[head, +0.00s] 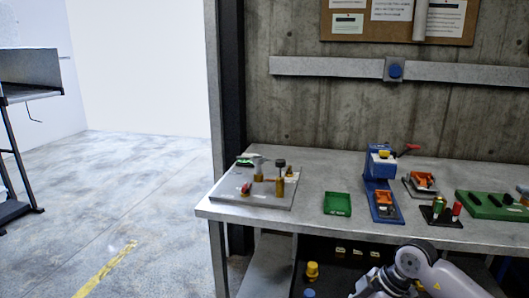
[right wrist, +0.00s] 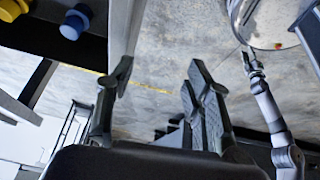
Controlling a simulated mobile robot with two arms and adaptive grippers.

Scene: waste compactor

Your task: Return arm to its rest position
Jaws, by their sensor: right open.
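My right arm (head: 423,268) comes in at the lower right of the head view, in front of the workbench and below its top. Its gripper is hard to make out there. In the right wrist view my right gripper (right wrist: 158,82) is open, its two dark fingers wide apart with nothing between them. The floor shows behind the fingers. Another slim grey arm, which looks like my left, shows at the right of the wrist view, with its small gripper (right wrist: 253,66) too small to read. My left arm does not show in the head view.
The workbench (head: 262,222) holds a grey plate (head: 230,196), a green tray (head: 337,204), a blue press-like device (head: 381,185) and a green block (head: 487,206). Yellow (head: 312,271) and blue knobs sit on the lower shelf. Open floor (head: 120,200) lies left of the bench.

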